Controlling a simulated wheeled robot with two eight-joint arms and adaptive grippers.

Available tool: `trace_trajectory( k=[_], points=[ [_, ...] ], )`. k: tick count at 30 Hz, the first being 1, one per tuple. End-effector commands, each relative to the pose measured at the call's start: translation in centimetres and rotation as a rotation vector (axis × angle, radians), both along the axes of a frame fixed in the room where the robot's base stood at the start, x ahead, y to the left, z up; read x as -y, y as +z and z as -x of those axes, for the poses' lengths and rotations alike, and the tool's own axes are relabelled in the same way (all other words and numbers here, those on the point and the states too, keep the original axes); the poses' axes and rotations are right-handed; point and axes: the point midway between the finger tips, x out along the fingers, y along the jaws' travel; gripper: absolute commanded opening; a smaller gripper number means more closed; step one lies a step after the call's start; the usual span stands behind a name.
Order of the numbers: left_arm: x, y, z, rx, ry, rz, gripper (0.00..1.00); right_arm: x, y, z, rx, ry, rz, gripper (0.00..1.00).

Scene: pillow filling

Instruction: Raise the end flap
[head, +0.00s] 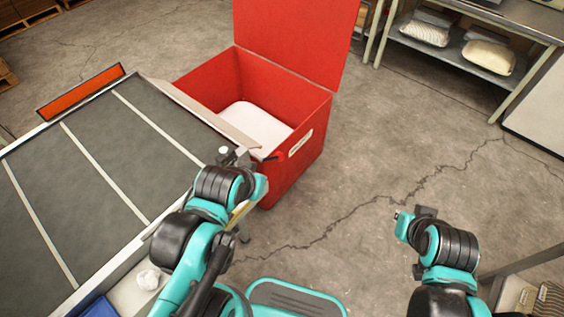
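A long pale board (205,113), which looks like the end flap, runs along the right end of the grey-topped table (95,165). It leans out over the near-left rim of an open red box (308,160). My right gripper (402,215) is over bare floor, right of the box and away from the table. Its fingers are not clear.
The red box has its lid (300,35) standing up, and a white pillow-like thing (256,125) lies inside. An orange panel (82,92) stands at the table's far edge. A steel shelf (480,45) holds wrapped bundles at the back right. Floor between box and shelf is clear.

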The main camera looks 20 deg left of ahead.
Motion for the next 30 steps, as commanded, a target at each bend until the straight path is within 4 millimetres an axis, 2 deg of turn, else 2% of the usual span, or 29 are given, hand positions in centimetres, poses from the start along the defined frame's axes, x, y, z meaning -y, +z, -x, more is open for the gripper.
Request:
trace_trajectory(
  k=[5,8,11,17,23,26,30],
  points=[
    [0.0,0.0,0.0,0.000,0.000,0.000,0.00,-0.2,0.1,-0.4,-0.003,-0.012,-0.018,0.00],
    [0.0,0.0,0.0,0.000,0.000,0.000,0.00,-1.0,0.5,-1.7,-0.015,-0.057,-0.083,0.00],
    [0.0,-0.1,0.0,0.000,0.000,0.000,0.00,-2.5,1.0,-4.1,-0.044,-0.145,-0.207,0.00],
    [0.0,-0.1,0.0,0.000,0.000,0.000,0.00,-6.8,0.6,-11.2,-0.156,-0.396,-0.537,0.00],
    [0.0,-0.2,0.0,0.000,0.000,0.000,0.00,-11.7,-2.4,-18.3,-0.323,-0.658,-0.841,0.00],
    [0.0,-0.3,0.0,0.000,0.000,0.000,0.00,-14.2,-4.8,-21.5,-0.425,-0.792,-0.976,0.00],
    [0.0,-0.3,0.0,0.000,0.000,0.000,0.00,-17.7,-9.1,-25.2,-0.591,-0.979,-1.141,0.00]
  ],
)
